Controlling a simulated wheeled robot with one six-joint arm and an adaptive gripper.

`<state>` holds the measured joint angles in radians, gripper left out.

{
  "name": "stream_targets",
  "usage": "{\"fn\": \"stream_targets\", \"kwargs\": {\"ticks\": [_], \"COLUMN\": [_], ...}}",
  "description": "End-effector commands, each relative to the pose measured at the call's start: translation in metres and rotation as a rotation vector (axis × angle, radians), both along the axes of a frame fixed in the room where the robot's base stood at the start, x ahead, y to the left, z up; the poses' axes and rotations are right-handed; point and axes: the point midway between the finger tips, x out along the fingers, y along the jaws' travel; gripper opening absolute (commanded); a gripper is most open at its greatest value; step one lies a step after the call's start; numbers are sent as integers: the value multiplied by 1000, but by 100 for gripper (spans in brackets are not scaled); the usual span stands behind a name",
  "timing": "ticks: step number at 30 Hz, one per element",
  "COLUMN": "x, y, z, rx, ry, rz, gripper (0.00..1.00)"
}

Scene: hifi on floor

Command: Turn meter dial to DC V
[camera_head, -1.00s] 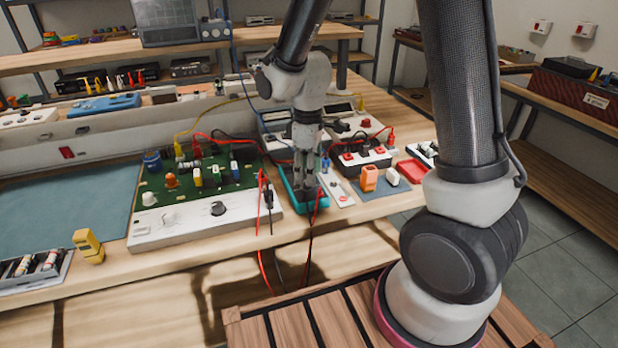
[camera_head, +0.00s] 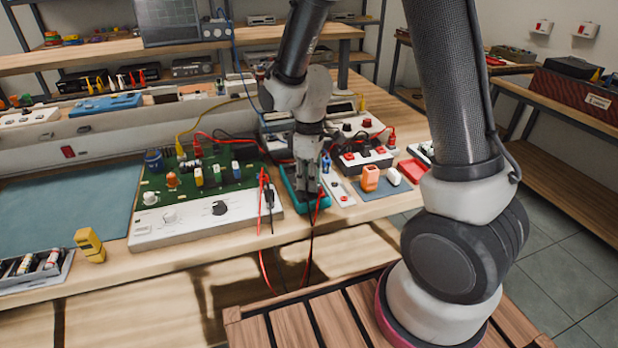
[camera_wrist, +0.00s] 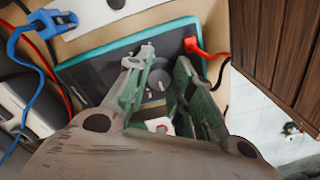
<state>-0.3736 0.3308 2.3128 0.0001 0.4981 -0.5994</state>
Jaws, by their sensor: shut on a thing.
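The meter is a dark-faced box with a teal rim (camera_wrist: 100,55), lying on the bench. In the head view the meter (camera_head: 324,203) shows only in part beneath my gripper. Its round grey dial (camera_wrist: 158,80) with a pale mark shows between my fingers in the wrist view. My gripper (camera_wrist: 160,84) is down over the meter with its fingers on either side of the dial, shut on it. In the head view my gripper (camera_head: 306,192) hides most of the meter's face. The dial's lettering is too small to read.
A red plug (camera_wrist: 192,45) with its lead sits at the meter's edge. A blue clip (camera_wrist: 62,18) lies on a white strip beside it. A green circuit board (camera_head: 215,180) stands left of the meter. Red and black leads (camera_head: 265,235) hang over the bench's front edge.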

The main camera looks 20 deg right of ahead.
Motion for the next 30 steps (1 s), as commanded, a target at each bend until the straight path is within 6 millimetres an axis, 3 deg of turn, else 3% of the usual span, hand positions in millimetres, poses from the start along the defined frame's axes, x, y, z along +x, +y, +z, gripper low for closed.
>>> {"fn": "stream_targets", "kwargs": {"ticks": [8, 30], "x": [0, -1], "y": [0, 1], "z": [0, 0], "rx": [0, 0], "ry": [-1, -1], "rz": [-108, -667], "gripper": [0, 0]}}
